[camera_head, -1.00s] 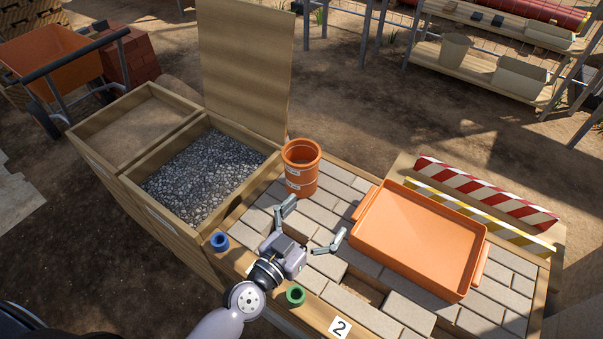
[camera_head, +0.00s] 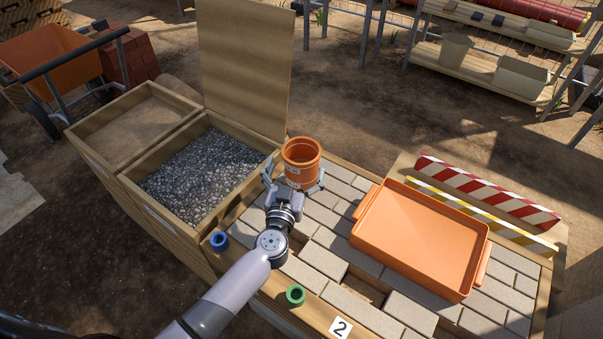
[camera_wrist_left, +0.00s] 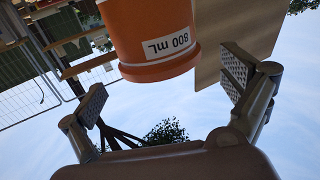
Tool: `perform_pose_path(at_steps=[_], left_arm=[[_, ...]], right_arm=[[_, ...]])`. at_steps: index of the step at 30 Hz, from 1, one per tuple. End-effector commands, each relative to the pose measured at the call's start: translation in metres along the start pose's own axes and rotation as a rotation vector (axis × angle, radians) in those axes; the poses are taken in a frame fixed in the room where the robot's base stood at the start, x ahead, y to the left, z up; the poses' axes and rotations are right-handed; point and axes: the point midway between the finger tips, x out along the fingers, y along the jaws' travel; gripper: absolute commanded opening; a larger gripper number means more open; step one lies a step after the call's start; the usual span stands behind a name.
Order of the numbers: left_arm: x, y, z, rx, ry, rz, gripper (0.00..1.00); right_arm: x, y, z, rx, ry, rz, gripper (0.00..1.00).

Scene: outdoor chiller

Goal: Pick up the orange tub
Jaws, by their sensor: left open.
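The orange tub (camera_head: 301,153), a round open-topped container, stands upright at the back left of the paved bench top. In the left wrist view the tub (camera_wrist_left: 150,35) carries a white "800 mL" label, which appears upside down. My left gripper (camera_head: 295,178) is open at the near side of the tub, with one finger to its left and one to its right. In the left wrist view its fingers (camera_wrist_left: 163,88) show gaps to the tub on both sides. The lower front of the tub is partly hidden by the gripper in the head view. My right gripper is not in view.
A large orange tray (camera_head: 420,238) lies right of the tub. A gravel bin (camera_head: 203,172) with a raised lid (camera_head: 244,65) stands left. Blue (camera_head: 219,241) and green (camera_head: 296,295) rings sit near the front edge. Striped barriers (camera_head: 487,193) lie behind the tray.

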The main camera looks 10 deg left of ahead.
Motion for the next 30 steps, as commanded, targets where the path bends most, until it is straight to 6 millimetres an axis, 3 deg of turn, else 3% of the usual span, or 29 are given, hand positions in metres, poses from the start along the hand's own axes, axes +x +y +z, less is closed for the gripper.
perform_pose_path(at_steps=[8,16,25,30], left_arm=[[0.022,0.000,0.003,0.000,0.001,0.001,0.97],[0.060,0.001,0.006,-0.001,0.000,0.000,0.97],[0.064,0.001,0.005,0.000,-0.001,0.001,0.97],[0.064,0.001,0.005,0.000,-0.001,0.001,0.86]], right_arm=[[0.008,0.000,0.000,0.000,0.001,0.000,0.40],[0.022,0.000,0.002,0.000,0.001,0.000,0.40],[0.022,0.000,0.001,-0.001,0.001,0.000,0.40],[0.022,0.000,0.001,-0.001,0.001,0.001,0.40]])
